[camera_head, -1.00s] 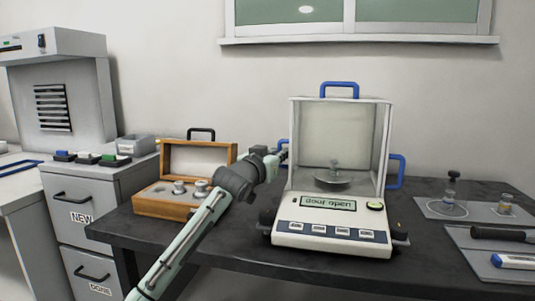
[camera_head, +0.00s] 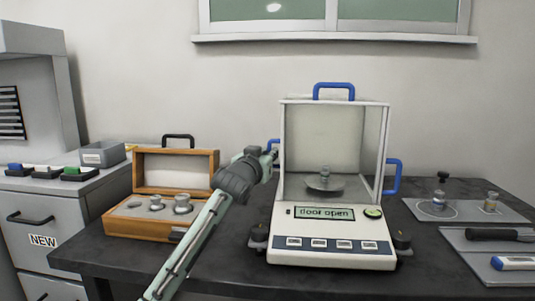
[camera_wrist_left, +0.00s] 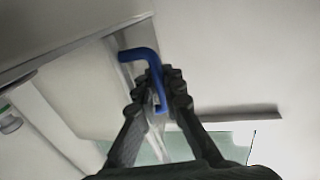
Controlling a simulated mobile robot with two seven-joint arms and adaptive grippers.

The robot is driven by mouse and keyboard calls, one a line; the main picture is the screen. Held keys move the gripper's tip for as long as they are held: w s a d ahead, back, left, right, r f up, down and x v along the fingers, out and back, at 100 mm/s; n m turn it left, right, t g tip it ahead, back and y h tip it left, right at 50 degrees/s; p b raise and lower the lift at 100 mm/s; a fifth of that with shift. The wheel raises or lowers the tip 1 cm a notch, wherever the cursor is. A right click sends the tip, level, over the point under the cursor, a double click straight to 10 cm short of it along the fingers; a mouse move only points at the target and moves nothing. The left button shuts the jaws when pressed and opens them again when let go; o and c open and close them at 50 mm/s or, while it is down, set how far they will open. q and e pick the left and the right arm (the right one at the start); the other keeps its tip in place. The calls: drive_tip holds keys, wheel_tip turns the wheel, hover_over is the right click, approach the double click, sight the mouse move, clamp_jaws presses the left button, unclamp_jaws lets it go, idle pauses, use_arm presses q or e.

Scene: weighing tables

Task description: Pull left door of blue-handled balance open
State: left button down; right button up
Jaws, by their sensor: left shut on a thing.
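The blue-handled balance (camera_head: 333,245) stands on the dark table, with clear walls, a blue top handle and a blue right door handle (camera_head: 393,176). Its display reads "door open". A metal weight stands on the pan (camera_head: 325,183) inside. My left gripper (camera_head: 272,150) is at the balance's left side, shut on the blue left door handle. In the left wrist view the fingers (camera_wrist_left: 158,95) close around the blue handle (camera_wrist_left: 138,56). In the head view my gripper mostly hides that handle. My right gripper is not in view.
An open wooden weight box (camera_head: 150,228) with several metal weights stands left of the balance, close to my left arm. Grey trays (camera_head: 420,212) with weights and tools lie at the right. A grey drawer cabinet (camera_head: 50,210) stands at the far left.

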use_arm(q)
drive_tip(key=shift+a, duration=0.1)
drive_tip(key=c, duration=1.9)
unclamp_jaws()
drive_tip(key=v, duration=1.2)
